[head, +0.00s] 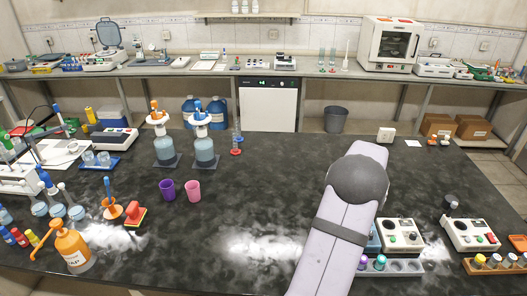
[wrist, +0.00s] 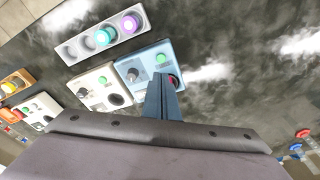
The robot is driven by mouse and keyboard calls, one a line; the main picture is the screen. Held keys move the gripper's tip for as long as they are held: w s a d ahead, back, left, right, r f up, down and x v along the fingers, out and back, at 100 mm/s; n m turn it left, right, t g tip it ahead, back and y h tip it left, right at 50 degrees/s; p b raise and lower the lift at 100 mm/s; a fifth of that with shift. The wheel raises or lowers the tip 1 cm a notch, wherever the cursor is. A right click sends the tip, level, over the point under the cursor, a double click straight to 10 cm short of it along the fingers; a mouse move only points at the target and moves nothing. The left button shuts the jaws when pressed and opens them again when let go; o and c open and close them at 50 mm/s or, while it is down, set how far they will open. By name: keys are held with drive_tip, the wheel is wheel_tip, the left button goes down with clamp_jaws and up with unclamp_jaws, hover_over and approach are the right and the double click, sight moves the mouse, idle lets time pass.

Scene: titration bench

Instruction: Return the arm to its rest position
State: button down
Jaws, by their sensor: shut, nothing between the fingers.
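My gripper (wrist: 166,97) shows in the wrist view with its two blue-grey fingers together and nothing between them. In the head view my arm's purple-grey links stand at right of centre and hide the gripper. Only an edge of the blue device (head: 374,240) shows beside the arm there.
Two white devices (head: 402,234) (head: 468,233) stand to the right. A grey vial rack (head: 427,268) lies in front, holding purple-capped and teal-capped vials. Purple (head: 167,190) and pink (head: 193,191) cups and two dispenser bottles (head: 205,151) stand left of centre. The dark bench (head: 255,215) is clear mid-front.

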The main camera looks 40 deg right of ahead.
drive_tip(key=s+a+f+y, duration=0.1)
drive_tip(key=a+f, duration=0.1)
drive_tip(key=a, duration=0.3)
drive_tip(key=s+a+f+y, duration=0.1)
drive_tip(key=a+f, duration=0.1)
drive_tip(key=a, duration=0.3)
drive_tip(key=s+a+f+n+g+y, duration=0.1)
drive_tip(key=a+f, duration=0.2)
drive_tip(key=a, duration=0.2)
drive_tip(key=shift+s+a, duration=0.2)
drive_tip(key=shift+s, duration=0.2)
drive_tip(key=w+a+r+n, duration=0.3)
drive_tip(key=a+n, duration=0.1)
drive_tip(key=a, duration=0.7)
drive_tip(key=w+a+r+n, duration=0.3)
drive_tip(key=a+n, duration=0.2)
drive_tip(key=a, duration=0.7)
drive_tip(key=w+a+r+n+h, duration=0.1)
drive_tip(key=w+a+r+n, duration=0.2)
drive_tip(key=a, duration=0.8)
drive_tip(key=shift+a+n+t, duration=0.2)
drive_tip(key=shift+n+t, duration=0.1)
drive_tip(key=shift+n, duration=0.7)
idle(1.7)
